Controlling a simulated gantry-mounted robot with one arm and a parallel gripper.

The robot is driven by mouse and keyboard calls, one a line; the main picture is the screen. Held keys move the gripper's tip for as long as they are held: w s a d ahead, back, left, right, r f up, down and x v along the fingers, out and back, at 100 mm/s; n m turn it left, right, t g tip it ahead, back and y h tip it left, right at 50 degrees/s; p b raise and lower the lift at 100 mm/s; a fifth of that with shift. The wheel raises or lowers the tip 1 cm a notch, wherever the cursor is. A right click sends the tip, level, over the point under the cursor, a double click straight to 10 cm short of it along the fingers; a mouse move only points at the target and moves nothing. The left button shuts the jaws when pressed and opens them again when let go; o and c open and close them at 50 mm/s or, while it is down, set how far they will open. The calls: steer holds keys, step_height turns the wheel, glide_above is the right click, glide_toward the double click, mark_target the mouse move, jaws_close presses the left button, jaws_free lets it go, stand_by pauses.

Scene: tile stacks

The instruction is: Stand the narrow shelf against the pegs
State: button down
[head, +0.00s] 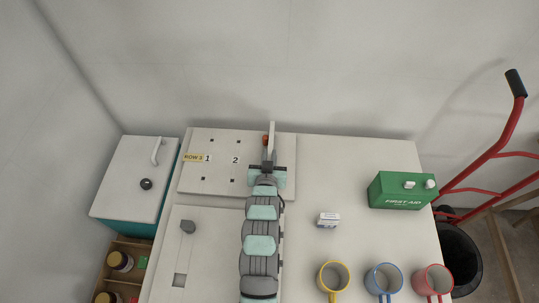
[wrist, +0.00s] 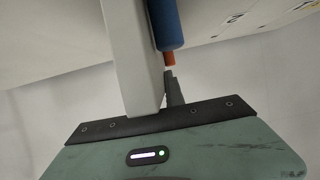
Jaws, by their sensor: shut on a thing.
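The narrow shelf (head: 272,134) is a thin off-white board standing on edge, over the right part of the pale board marked "ROW 3" (head: 218,140). My gripper (head: 268,163) is shut on its near end. In the wrist view the shelf (wrist: 133,55) rises between the jaws, and one dark finger (wrist: 174,88) shows at its right side. A blue peg with an orange tip (wrist: 168,25) is close beside the shelf; I cannot tell if they touch. Its orange end (head: 265,140) shows left of the shelf in the head view. Other pegs are not clearly visible.
The marked board has several dark holes left of my arm. A second pale panel (head: 205,222) lies nearer. A small white box (head: 328,220), a green first-aid box (head: 402,190) and yellow, blue and red mugs (head: 333,277) stand right. A white-lidded cooler (head: 130,195) is left.

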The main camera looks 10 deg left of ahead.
steer(key=shift+w, duration=0.1)
steer(key=c, duration=1.4)
jaws_free()
steer(key=shift+f, duration=0.1)
steer(key=shift+r, duration=0.25)
steer(key=shift+s, duration=0.35)
steer(key=v, duration=1.1)
steer(key=shift+s+b, duration=0.2)
steer(key=shift+b, duration=0.2)
steer(key=shift+r, duration=0.1)
